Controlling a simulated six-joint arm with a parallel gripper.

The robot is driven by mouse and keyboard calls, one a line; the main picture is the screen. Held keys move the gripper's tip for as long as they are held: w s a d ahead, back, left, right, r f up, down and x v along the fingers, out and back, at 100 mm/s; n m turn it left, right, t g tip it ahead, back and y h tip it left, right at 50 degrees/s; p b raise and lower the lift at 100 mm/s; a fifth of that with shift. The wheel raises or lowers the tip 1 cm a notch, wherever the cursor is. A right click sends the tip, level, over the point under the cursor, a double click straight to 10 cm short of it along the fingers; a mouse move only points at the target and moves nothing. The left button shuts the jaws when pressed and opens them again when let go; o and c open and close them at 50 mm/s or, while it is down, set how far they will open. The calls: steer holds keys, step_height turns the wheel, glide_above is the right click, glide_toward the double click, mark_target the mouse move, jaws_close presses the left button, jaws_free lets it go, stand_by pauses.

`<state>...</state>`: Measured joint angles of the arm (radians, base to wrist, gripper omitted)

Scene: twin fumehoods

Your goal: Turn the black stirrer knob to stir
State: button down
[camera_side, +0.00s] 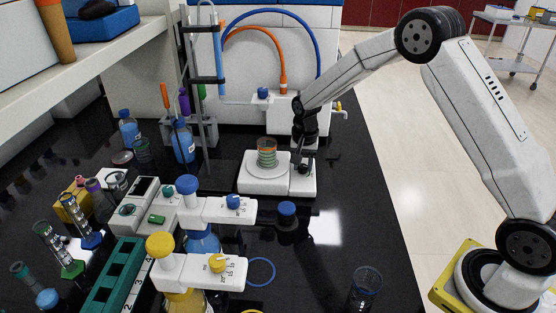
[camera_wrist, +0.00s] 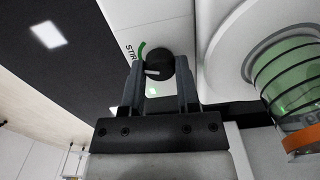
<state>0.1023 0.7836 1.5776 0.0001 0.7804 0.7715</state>
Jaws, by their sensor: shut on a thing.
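The black stirrer knob (camera_wrist: 160,65) has a white pointer mark and sits on the white stirrer (camera_wrist: 150,12) beside the word STIR and a green arc. My gripper (camera_wrist: 160,82) is at the knob, with one finger on each side, shut on it. In the side view my gripper (camera_side: 304,158) reaches down to the right part of the white stirrer (camera_side: 262,186), and the knob is mostly hidden there. A beaker (camera_side: 267,152) with green liquid and an orange band stands on the stirrer's round plate. It also shows in the wrist view (camera_wrist: 288,85).
A blue-capped bottle (camera_side: 286,214) stands in front of the stirrer. White dispensers with blue (camera_side: 233,202) and yellow (camera_side: 217,263) knobs are at the front left. Hoses run along the back wall.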

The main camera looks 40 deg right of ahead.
steer(key=shift+c, duration=1.7)
jaws_free()
steer(key=shift+n, duration=0.5)
